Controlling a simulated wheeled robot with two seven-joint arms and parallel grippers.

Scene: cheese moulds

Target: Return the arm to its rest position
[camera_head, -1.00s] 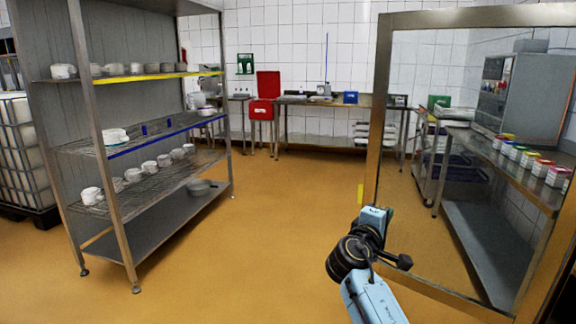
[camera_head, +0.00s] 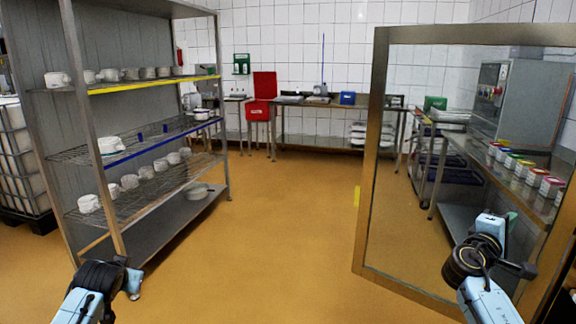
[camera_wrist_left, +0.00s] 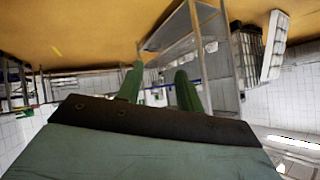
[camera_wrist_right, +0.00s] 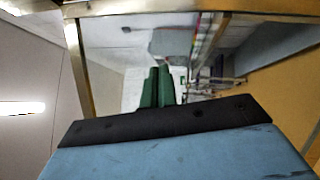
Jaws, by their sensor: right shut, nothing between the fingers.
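My right arm comes in at the lower right of the head view, with the right gripper (camera_head: 492,226) at its far end, in front of the framed panel. In the right wrist view its two green fingers (camera_wrist_right: 158,72) lie together with nothing between them. My left arm shows at the lower left of the head view, near the foot of the shelf rack. In the left wrist view the left gripper's green fingers (camera_wrist_left: 158,72) stand apart, with nothing held between them. The left fingers cannot be made out in the head view.
A metal shelf rack (camera_head: 140,143) with several white moulds stands at left. A framed panel (camera_head: 378,110) stands at right, close to my right arm. A counter with colourful tubs (camera_head: 523,170) shows behind it. The orange floor (camera_head: 270,230) between is clear.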

